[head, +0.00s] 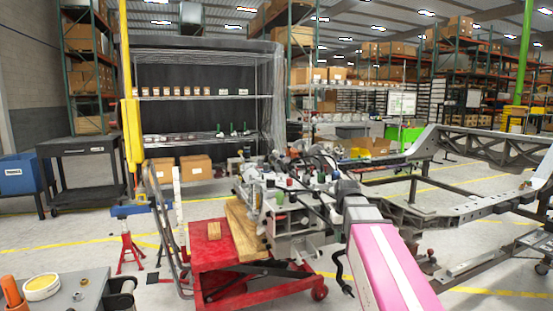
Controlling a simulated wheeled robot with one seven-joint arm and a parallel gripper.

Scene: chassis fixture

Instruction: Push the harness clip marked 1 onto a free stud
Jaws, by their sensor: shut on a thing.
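My pink and white arm (393,268) reaches in from the bottom right, its dark grey wrist joint (350,193) at the engine assembly. My gripper (322,166) is beyond that joint, small and hard to separate from the dark hoses and metal parts behind it. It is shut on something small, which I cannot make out. The engine assembly (283,222) sits on a red lift cart. I cannot pick out the clip marked 1, its number or any free stud at this size; the wrist and the cluttered engine top may hide them.
The red cart (212,252) carries wooden blocks (244,232). A grey chassis frame (455,207) extends to the right. A grey bench (72,295) with a round tub (41,287) is at the lower left. A yellow post (132,130) and red stands (129,250) are left of the cart.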

